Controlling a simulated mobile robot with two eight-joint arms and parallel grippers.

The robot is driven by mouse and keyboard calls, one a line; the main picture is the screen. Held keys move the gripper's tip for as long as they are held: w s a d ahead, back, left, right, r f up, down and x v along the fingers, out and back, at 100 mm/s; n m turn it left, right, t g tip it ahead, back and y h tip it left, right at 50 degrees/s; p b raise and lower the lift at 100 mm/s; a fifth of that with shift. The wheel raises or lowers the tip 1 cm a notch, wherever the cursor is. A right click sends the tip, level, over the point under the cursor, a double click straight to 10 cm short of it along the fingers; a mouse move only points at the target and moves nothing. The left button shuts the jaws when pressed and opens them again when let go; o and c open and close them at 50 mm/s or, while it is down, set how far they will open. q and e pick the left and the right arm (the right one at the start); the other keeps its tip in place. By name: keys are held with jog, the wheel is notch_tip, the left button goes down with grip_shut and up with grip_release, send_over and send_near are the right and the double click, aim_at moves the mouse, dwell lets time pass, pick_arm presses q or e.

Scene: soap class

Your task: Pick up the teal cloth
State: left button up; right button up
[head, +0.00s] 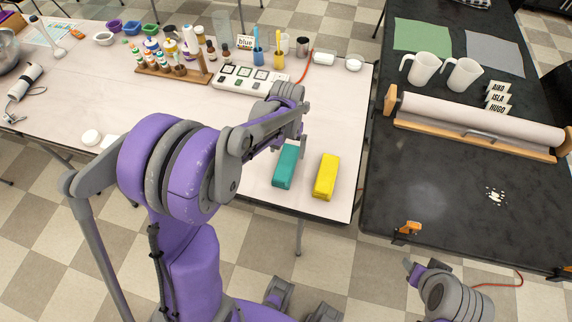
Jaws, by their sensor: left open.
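The teal cloth (286,168) is a folded, block-like bundle on the pale table near its front right corner. A yellow cloth (326,177) of similar shape lies just to its right, with a gap between them. My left gripper (303,146) is open, just above and beyond the upper end of the teal cloth; whether it touches the cloth cannot be told. Its far finger is partly hidden by the arm. My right gripper (410,266) shows only in part at the bottom right, low in front of the black table, away from both cloths.
A white power strip-like panel (247,80) lies behind my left gripper. A wooden rack (172,72) with bottles stands further left. The black table (440,200) to the right holds a paper roll (480,122) and two white pitchers (421,68).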

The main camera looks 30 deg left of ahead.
aim_at(288, 157)
pick_arm(q)
jog(key=shift+w+d+f, duration=0.1)
jog(key=shift+f, duration=2.65)
jog(key=c, duration=1.5)
jog(key=shift+o, duration=0.2)
notch_tip(288, 157, up, 10)
jog(key=shift+r+p, duration=0.1)
jog(key=shift+p, duration=0.2)
jog(key=o, duration=0.8)
jog(key=c, duration=0.5)
